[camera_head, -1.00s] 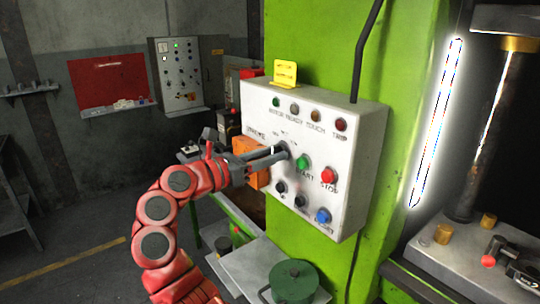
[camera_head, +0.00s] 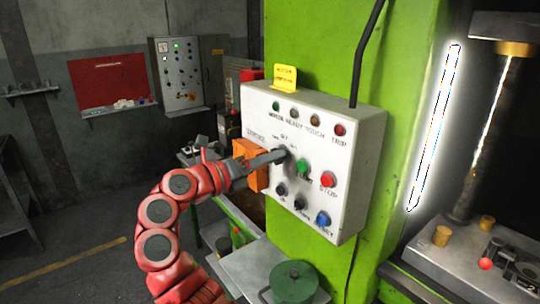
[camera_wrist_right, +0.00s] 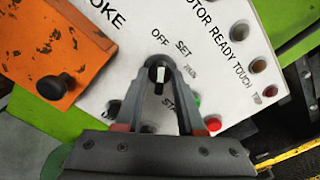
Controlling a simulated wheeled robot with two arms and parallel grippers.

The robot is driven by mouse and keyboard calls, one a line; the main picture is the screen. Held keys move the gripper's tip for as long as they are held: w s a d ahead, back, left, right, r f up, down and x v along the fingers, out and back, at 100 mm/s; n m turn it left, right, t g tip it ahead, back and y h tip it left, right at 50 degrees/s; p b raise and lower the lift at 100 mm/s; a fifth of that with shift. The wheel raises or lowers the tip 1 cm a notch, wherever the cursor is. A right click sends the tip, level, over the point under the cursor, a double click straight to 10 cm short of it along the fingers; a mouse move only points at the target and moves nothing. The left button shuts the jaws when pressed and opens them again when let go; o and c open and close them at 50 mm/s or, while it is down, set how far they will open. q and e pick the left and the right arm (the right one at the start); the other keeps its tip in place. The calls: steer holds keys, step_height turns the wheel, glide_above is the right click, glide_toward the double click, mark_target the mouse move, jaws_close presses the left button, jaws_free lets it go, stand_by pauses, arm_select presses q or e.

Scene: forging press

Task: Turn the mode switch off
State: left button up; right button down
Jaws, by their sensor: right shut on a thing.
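The mode switch is a dark knob (camera_wrist_right: 159,78) on the white control box (camera_head: 350,150), with OFF, SET and a partly blurred third label around it. In the right wrist view its white mark points up the picture, towards OFF. My right gripper (camera_head: 284,155) reaches the knob from the left and is shut on it; in the right wrist view the fingers (camera_wrist_right: 159,88) lie on either side of it. In the head view the fingers hide most of the knob. My left gripper is not in view.
The green START button (camera_head: 303,167) and red STOP button (camera_head: 328,179) are close below right of the knob. An orange box (camera_head: 246,150) sits at the panel's left side, near my right wrist. A green lidded pot (camera_head: 293,281) stands below.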

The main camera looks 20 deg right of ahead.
steer(key=shift+n, duration=0.5)
steer(key=c, duration=0.9)
jaws_free()
steer(key=b+v, duration=0.5)
steer(key=v, duration=1.2)
steer(key=shift+a, duration=0.2)
